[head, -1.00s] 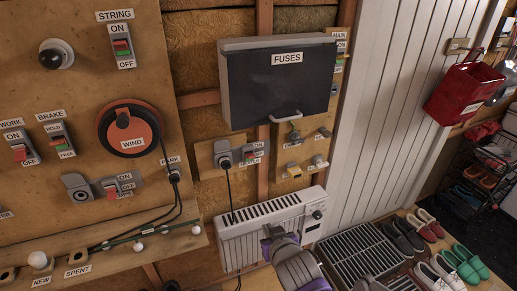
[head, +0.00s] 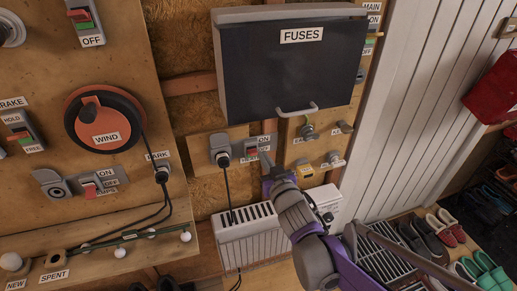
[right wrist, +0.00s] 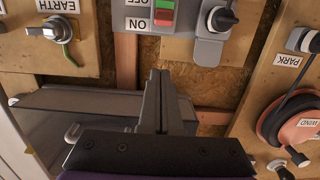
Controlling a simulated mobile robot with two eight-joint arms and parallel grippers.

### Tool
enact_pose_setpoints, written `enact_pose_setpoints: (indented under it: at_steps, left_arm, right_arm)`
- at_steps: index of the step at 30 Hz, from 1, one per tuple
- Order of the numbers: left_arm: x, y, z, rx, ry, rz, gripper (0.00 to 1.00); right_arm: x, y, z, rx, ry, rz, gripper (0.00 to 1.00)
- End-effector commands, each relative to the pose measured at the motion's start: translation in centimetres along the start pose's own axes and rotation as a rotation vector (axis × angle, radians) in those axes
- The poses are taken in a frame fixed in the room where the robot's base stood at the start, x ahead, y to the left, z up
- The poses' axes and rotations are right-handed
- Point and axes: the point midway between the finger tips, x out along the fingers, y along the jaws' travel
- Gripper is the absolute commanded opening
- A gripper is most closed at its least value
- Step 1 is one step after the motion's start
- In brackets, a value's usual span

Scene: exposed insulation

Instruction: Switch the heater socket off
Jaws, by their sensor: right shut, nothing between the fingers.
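The heater socket (head: 221,150) is a grey fitting on a wooden board below the fuse box, with a dark plug in it and a cord running down to the heater. Its switch (head: 251,149) is beside it on the right, with a red part showing near the ON label. In the right wrist view the switch (right wrist: 164,13) appears upside down, its red part nearer ON and green nearer OFF. My right gripper (head: 266,162) is shut and empty, just below and right of the switch; contact cannot be told. In the right wrist view its fingers (right wrist: 159,78) point towards the switch.
The fuse box (head: 288,65) juts out above, with a handle (head: 297,112) near the gripper. The white heater (head: 245,238) stands below. Knobs, including an earth knob (right wrist: 57,30), sit to the right in the head view. The WIND reel (head: 104,118) is at left.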

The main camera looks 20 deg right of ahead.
Motion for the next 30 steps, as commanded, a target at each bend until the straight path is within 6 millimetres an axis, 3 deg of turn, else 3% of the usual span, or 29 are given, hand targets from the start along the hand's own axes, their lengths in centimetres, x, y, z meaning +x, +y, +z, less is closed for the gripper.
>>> enact_pose_setpoints:
  at_steps: [11,17,27,30]
  left_arm:
    - [0.0,0.0,0.0,0.000,0.000,0.000,0.50]
    - [-0.1,0.0,-0.1,0.000,0.000,0.000,0.50]
    - [-0.4,0.0,-0.2,0.000,0.002,0.000,0.50]
    - [-0.2,0.0,-0.1,0.000,0.001,0.000,0.50]
  right_arm:
    - [0.4,0.0,0.0,0.001,0.000,0.000,0.00]
    - [3.2,0.0,0.0,0.000,-0.001,0.000,0.00]
    - [10.1,0.0,0.0,0.000,0.000,0.000,0.00]
    - [9.5,0.0,1.6,0.000,-0.001,0.001,0.00]
